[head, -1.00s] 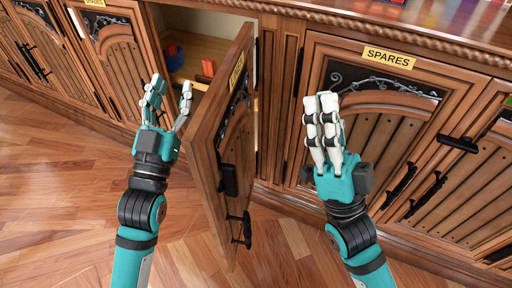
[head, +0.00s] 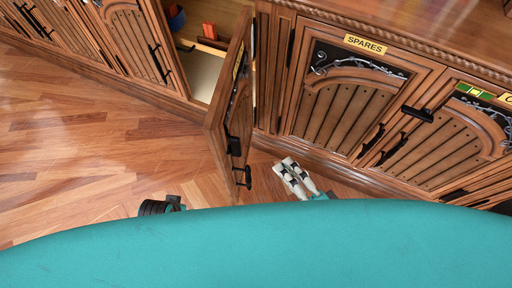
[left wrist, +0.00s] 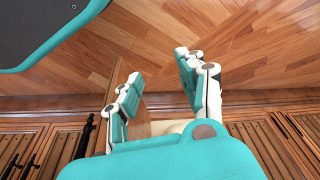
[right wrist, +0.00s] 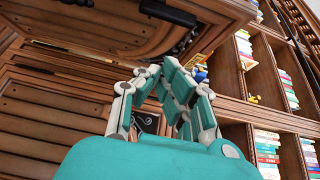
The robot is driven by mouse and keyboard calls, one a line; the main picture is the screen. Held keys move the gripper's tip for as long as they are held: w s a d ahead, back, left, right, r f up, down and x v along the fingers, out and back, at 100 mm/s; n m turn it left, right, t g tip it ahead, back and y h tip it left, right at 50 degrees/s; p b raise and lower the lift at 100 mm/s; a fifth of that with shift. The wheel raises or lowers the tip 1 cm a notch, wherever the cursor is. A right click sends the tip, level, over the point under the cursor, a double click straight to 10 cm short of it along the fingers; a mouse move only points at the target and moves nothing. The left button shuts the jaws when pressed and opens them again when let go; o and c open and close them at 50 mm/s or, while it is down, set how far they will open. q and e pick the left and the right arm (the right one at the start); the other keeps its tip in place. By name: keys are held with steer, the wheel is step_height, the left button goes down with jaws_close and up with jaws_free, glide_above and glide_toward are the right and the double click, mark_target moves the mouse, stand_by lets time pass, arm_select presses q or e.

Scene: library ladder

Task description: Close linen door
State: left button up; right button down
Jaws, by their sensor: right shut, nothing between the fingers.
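One wooden cabinet door (head: 228,115) stands open in the head view, swung out over the floor. It has black handles, and its yellow label cannot be read from here. Behind it, the cabinet interior (head: 205,70) shows a red item and a blue item. My right gripper (head: 291,176) is just right of the open door's lower front corner, with its fingers together; it also shows in the right wrist view (right wrist: 160,75). My left gripper's fingers are hidden in the head view. In the left wrist view my left gripper (left wrist: 158,75) is open, its fingers spread apart.
A closed cabinet door (head: 345,95) labelled SPARES is right of the open one. More closed doors line the row on both sides. The wood floor (head: 90,120) at left is clear. A teal part of mine covers the bottom of the head view.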

arm_select(q)
steer(key=shift+w+r+b, duration=0.2)
steer(key=shift+r+b, duration=0.2)
steer(key=shift+r, duration=1.45)
arm_select(e)
steer(key=w+a, duration=0.5)
steer(key=a, duration=0.1)
steer(key=shift+w+a, duration=0.15)
steer(key=shift+w, duration=0.05)
arm_select(q)
steer(key=shift+w, duration=0.1)
arm_select(e)
steer(key=shift+a, duration=0.1)
